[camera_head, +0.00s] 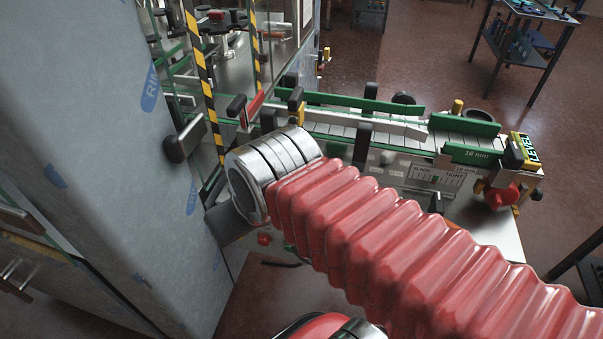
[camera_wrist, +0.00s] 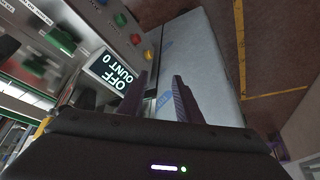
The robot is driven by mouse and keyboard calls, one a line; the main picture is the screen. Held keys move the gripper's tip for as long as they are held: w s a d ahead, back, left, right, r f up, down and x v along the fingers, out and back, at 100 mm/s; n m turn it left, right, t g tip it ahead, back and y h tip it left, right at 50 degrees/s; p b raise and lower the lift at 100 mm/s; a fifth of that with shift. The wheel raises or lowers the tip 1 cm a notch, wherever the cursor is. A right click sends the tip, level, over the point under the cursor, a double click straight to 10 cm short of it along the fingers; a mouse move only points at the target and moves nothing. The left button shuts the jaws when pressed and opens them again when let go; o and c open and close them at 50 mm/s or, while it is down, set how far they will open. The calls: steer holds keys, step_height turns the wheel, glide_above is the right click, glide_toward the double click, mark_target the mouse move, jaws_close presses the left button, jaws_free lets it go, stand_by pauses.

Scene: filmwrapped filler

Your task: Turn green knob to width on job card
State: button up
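In the wrist view my gripper (camera_wrist: 160,82) shows two dark ribbed fingers standing apart with nothing between them. A control panel at the upper left of that view carries a green knob or button (camera_wrist: 62,40) and another green one (camera_wrist: 34,66). I cannot tell which is the task's knob. Both are left of my fingers and apart from them. In the head view my gripper is hidden beyond the silver end of my red-sleeved arm. A white scale card (camera_head: 438,177) with small print is on the conveyor's side; I cannot tell whether it is the job card.
A large film-wrapped cabinet (camera_head: 95,130) stands at left. Open floor lies behind the conveyor.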

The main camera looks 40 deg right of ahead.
steer(key=shift+w, duration=0.55)
steer(key=shift+o, duration=0.5)
steer(key=shift+w+d+r, duration=0.15)
steer(key=shift+d, duration=0.25)
steer(key=w+d+r+n+g, duration=0.1)
steer(key=d+n+g, duration=0.1)
steer(key=d, duration=0.5)
steer(key=w+d+r+n+g, duration=0.1)
steer(key=d+n, duration=0.2)
steer(key=d, duration=0.5)
steer(key=w+d+r+n+g, duration=0.1)
steer(key=w+d+n+g, duration=0.1)
steer(key=d, duration=0.5)
steer(key=shift+d+g, duration=0.3)
steer(key=shift+d, duration=0.05)
steer(key=shift+f, duration=0.1)
step_height(320, 180, down, 14)
steer(key=shift+r, duration=0.15)
